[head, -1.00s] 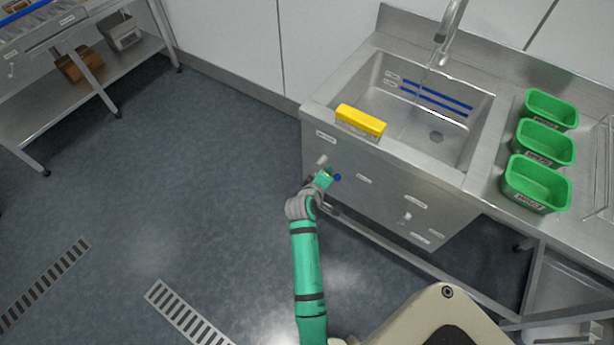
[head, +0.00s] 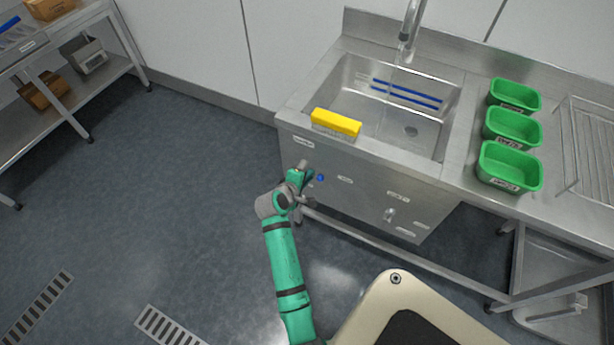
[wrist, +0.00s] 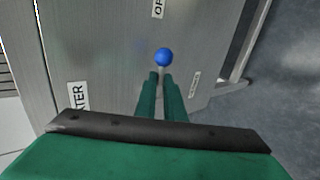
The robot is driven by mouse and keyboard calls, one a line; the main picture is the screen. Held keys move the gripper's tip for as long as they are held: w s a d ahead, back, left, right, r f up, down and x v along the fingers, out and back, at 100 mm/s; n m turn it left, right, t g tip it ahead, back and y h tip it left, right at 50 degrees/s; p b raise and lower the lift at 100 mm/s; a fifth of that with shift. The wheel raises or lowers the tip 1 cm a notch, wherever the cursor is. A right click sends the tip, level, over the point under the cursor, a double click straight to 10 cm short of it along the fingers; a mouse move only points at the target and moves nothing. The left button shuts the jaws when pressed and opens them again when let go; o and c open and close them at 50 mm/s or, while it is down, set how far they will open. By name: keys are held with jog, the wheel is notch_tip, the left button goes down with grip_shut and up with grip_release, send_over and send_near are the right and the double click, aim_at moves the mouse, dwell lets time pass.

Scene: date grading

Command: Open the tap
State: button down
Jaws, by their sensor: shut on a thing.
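The tap's control is a small lever ending in a blue ball knob (head: 320,177), on the steel front panel below the sink. The knob also shows in the wrist view (wrist: 162,57), just beyond my fingertips. My gripper (head: 305,177) reaches it from the left in the head view. In the wrist view, its two green fingers (wrist: 161,82) are close together, shut on the lever just behind the ball. The fingers mostly hide the lever's stem. The spout (head: 408,38) stands over the basin; I cannot tell whether water runs from it.
Several small labels and another fitting (head: 390,215) are on the panel. Green tubs (head: 510,166) stand on the right counter. The floor (head: 160,200) to the left is clear.

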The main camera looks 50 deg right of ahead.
jog(key=c, duration=1.8)
grip_release()
jog(key=shift+c, duration=0.2)
jog(key=v, duration=1)
jog(key=shift+a+r, duration=0.25)
jog(key=shift+a, duration=0.05)
